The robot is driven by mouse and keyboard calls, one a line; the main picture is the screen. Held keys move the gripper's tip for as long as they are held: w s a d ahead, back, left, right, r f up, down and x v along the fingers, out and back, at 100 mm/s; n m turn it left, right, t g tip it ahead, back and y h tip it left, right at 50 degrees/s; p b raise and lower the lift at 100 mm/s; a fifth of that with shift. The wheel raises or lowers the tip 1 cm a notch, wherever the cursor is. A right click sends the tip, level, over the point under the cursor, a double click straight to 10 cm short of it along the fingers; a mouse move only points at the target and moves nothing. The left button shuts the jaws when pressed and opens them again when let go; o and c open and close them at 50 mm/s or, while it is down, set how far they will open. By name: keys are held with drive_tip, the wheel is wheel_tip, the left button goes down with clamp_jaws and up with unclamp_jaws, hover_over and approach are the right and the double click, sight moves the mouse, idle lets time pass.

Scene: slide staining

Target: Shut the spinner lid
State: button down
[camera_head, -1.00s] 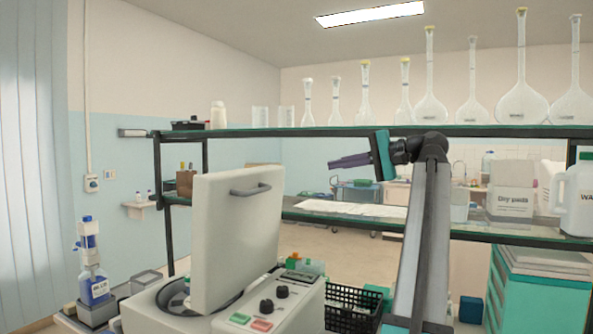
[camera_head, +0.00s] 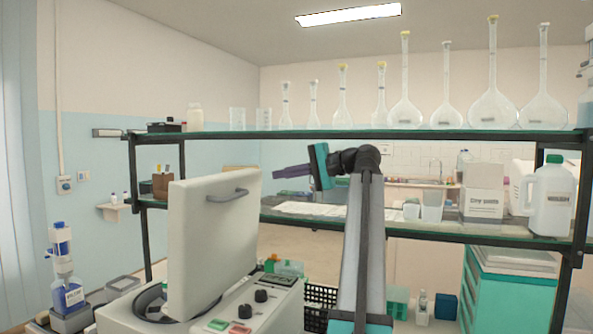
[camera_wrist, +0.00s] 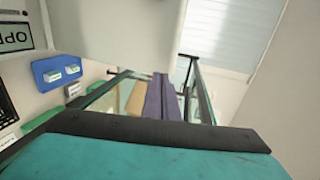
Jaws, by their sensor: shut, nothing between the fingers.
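The spinner (camera_head: 262,305) is a pale benchtop machine at the lower left of the head view, with dark knobs and coloured buttons on its panel. Its lid (camera_head: 212,240) stands up, open, with a grey handle (camera_head: 228,194) near its top. The dark round bowl (camera_head: 150,303) shows partly behind the lid. My gripper (camera_head: 276,172) is shut and empty, pointing left, up and to the right of the lid and apart from it. In the wrist view its purple fingers (camera_wrist: 161,98) lie together, with a large pale surface beyond them that I cannot identify for certain.
A two-level glass shelf (camera_head: 330,133) crosses behind my arm, with several flasks on top. A white jug (camera_head: 551,197) and a paper box (camera_head: 482,190) stand on its lower level. A black basket (camera_head: 320,303) sits right of the spinner. A blue-label bottle (camera_head: 67,292) stands at left.

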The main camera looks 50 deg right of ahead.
sight(261, 173)
drive_tip(key=shift+w+a+r+p, duration=0.15)
drive_tip(key=shift+w+a, duration=0.1)
drive_tip(key=shift+w, duration=0.65)
drive_tip(key=shift+w+a+r+p, duration=0.1)
drive_tip(key=shift+w+a+p, duration=0.1)
drive_tip(key=shift+w, duration=0.65)
drive_tip(key=shift+w+r, duration=0.1)
drive_tip(key=shift+w, duration=0.05)
